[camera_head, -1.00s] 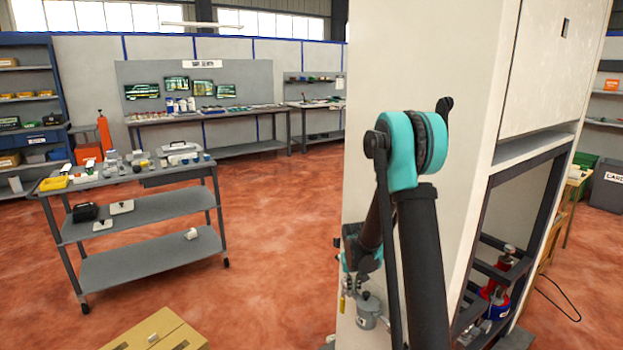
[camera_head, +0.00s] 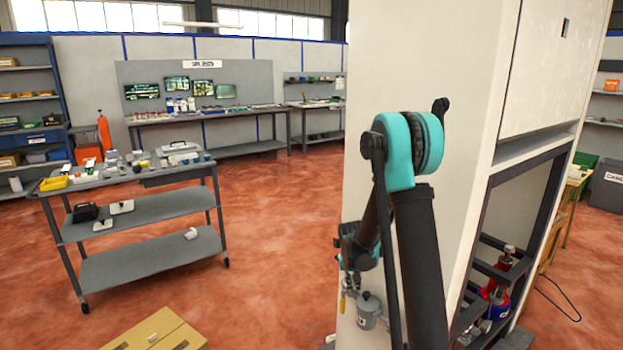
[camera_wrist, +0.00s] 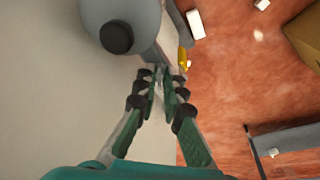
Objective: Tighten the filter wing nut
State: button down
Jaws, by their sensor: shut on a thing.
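A grey rounded filter housing (camera_head: 367,312) with a dark knob hangs on the side of the tall cream cabinet (camera_head: 420,100), partly behind my arm. The housing (camera_wrist: 115,12) fills the top left of the wrist view. My gripper (camera_wrist: 164,84) is beside it, with both green fingers closed in on a small grey piece that appears to be the wing nut (camera_wrist: 160,78). The fingertips hide most of that piece, so its angle and seating cannot be told. In the head view my arm hides the fingertips.
A yellow handle (camera_wrist: 183,60) is close to my fingertips. A cardboard box (camera_head: 158,335) is at the lower front, and a grey cart (camera_head: 150,258) with parts stands to the left. Open red floor (camera_head: 270,230) lies between the cart and the cabinet.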

jog(key=shift+d+m, duration=0.1)
jog(key=shift+m, duration=0.3)
dwell(0.3)
jog(key=c, duration=1.9)
grip_release()
jog(key=shift+o, duration=0.2)
jog(key=shift+w+d+v, duration=0.15)
jog(key=shift+w+v, duration=0.05)
jog(key=shift+v, duration=0.95)
jog(key=shift+w+d+v, duration=0.15)
jog(key=shift+w+v, duration=0.05)
jog(key=shift+v, duration=0.95)
jog(key=shift+w+d+v, duration=0.1)
jog(key=shift+w+v, duration=0.1)
jog(key=shift+v, duration=0.9)
jog(key=shift+r, duration=0.2)
